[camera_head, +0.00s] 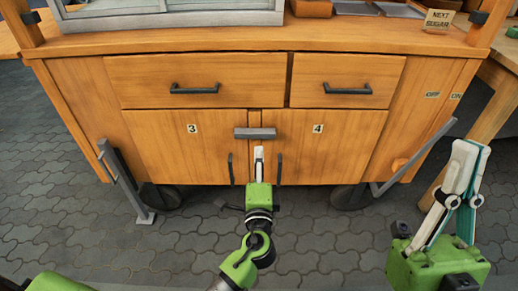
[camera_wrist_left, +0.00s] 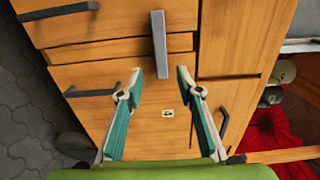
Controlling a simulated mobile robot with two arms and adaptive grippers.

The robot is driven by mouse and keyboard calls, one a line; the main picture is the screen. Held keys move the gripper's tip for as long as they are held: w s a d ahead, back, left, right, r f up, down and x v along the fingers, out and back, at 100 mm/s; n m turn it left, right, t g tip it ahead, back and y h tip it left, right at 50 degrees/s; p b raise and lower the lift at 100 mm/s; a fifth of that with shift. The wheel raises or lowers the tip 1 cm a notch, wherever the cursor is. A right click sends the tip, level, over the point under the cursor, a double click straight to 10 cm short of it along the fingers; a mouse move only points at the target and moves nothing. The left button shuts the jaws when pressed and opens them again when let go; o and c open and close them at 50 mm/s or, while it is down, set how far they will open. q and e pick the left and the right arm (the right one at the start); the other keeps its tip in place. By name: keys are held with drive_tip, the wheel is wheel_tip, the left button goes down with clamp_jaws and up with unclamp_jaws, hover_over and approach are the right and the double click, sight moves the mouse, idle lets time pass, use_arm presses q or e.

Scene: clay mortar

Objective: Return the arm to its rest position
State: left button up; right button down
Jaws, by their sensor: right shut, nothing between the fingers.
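My left gripper (camera_head: 259,152) is in front of the wooden cart's lower doors, just below the grey bar (camera_head: 255,133) between them. In the left wrist view the left gripper (camera_wrist_left: 160,83) has its fingers apart with nothing held. The grey bar (camera_wrist_left: 159,45) lies beyond the fingertips there; whether it touches them I cannot tell. My right gripper (camera_head: 473,148) is at the right, close to the camera, pointing up, with its fingers together and empty.
The wooden cart (camera_head: 70,85) has two drawers with dark handles and doors marked 3 and 4. Metal brackets (camera_head: 128,180) flank it. A wooden table (camera_head: 498,105) stands at the right. Grey paved floor (camera_head: 320,235) is open in front.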

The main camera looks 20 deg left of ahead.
use_arm(q)
drive_tip(key=shift+v, duration=1.05)
drive_tip(key=shift+d, duration=0.1)
